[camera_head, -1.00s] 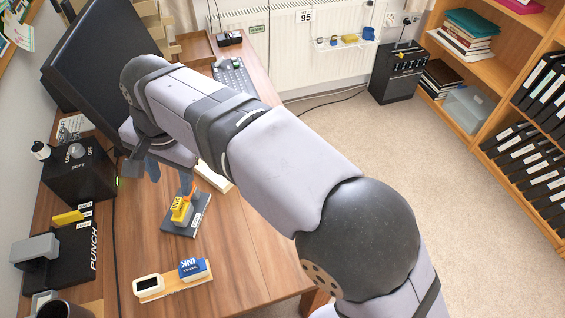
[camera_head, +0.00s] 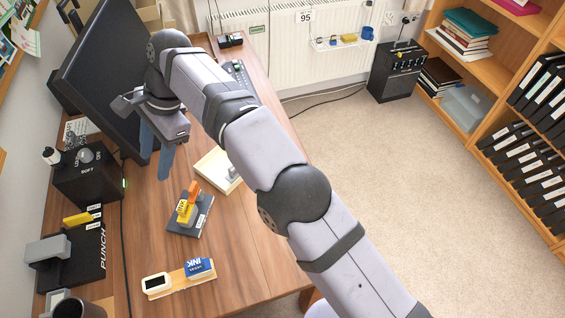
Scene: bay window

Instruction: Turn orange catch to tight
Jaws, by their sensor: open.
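The orange catch (camera_head: 194,190) stands on a dark grey plate (camera_head: 203,221) on the wooden desk, just behind a yellow block (camera_head: 185,212) with small dark lettering. The lettering and any tight mark are too small to read, so I cannot tell the catch's setting. My gripper (camera_head: 156,169) is above the desk, up and to the left of the catch. Its two blue-grey fingers point down, spread apart and empty. They are clear of the catch.
A black monitor (camera_head: 100,75) stands behind my gripper. A black knob box (camera_head: 88,180) and a punch (camera_head: 90,262) are on the left. A cream tray (camera_head: 213,164) lies behind the plate. An ink box (camera_head: 198,268) sits in front. Bare desk lies around the plate.

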